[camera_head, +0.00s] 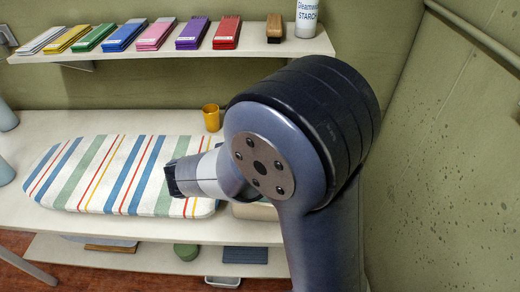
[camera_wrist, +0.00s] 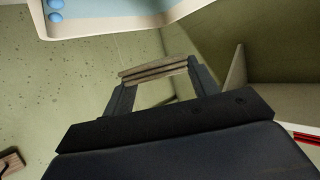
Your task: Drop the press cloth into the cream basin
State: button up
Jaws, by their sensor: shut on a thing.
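In the wrist view my gripper (camera_wrist: 158,76) is shut on a folded beige cloth (camera_wrist: 153,69), the press cloth, held flat in layers between the two dark fingertips. A cream-rimmed vessel with a pale blue inside (camera_wrist: 112,24) is cut off by the top edge of that view, apart from the cloth. In the head view a small part of a cream basin (camera_head: 256,211) shows on the table behind my arm, which hides most of it. My fingers and the cloth cannot be made out in the head view.
A striped ironing board (camera_head: 120,175) lies on the white table, with a yellow cup (camera_head: 211,117) behind it. A wall shelf (camera_head: 175,55) above holds folded coloured cloths, a brush (camera_head: 275,28) and a starch can (camera_head: 307,18). A green wall (camera_head: 445,150) stands close on the right.

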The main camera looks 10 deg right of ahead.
jog(key=shift+f, duration=1.15)
jog(key=o, duration=1)
jog(key=shift+o, duration=0.2)
jog(key=shift+a+r, duration=0.1)
jog(key=shift+a, duration=0.05)
jog(key=b+v, duration=0.2)
jog(key=v, duration=0.8)
jog(key=shift+s+a, duration=0.2)
jog(key=shift+a, duration=0.05)
jog(key=shift+d+r, duration=0.1)
jog(key=p+x, duration=0.1)
jog(key=x, duration=0.9)
jog(key=shift+w+d+p, duration=0.2)
jog(key=shift+d+p, duration=0.1)
jog(key=shift+p, duration=0.05)
jog(key=shift+r+p, duration=0.7)
jog(key=shift+r, duration=1.5)
